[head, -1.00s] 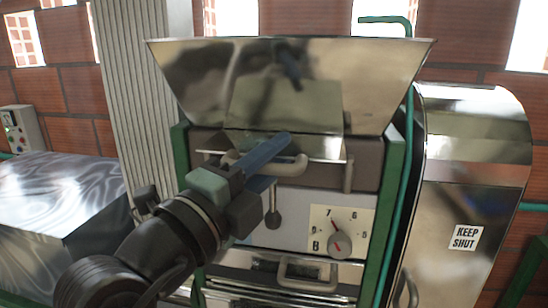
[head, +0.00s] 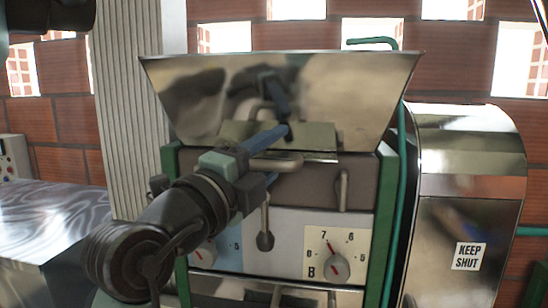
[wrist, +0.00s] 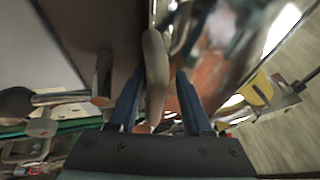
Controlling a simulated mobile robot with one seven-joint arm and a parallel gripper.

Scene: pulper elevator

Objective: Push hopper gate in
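The metal hopper (head: 355,85) sits at the top of the machine. The gate's thin plate (head: 322,157) lies at its lower edge, with a short part visible in front of the brown panel. The gate's pale bar handle (head: 278,163) shows just below my gripper's fingers. My gripper (head: 266,140) reaches in from the lower left and partly hides the handle. In the wrist view, the blue fingers of my gripper (wrist: 158,100) are apart, with the handle (wrist: 155,70) between them. A gap seems to show on both sides. Contact with the palm cannot be seen.
A lever with a dark knob (head: 265,240) hangs below my gripper, beside a numbered dial (head: 335,267). A metal cover marked KEEP SHUT (head: 468,256) stands at the right. A green pipe (head: 397,200) runs between. A shiny metal surface (head: 45,215) is at the left.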

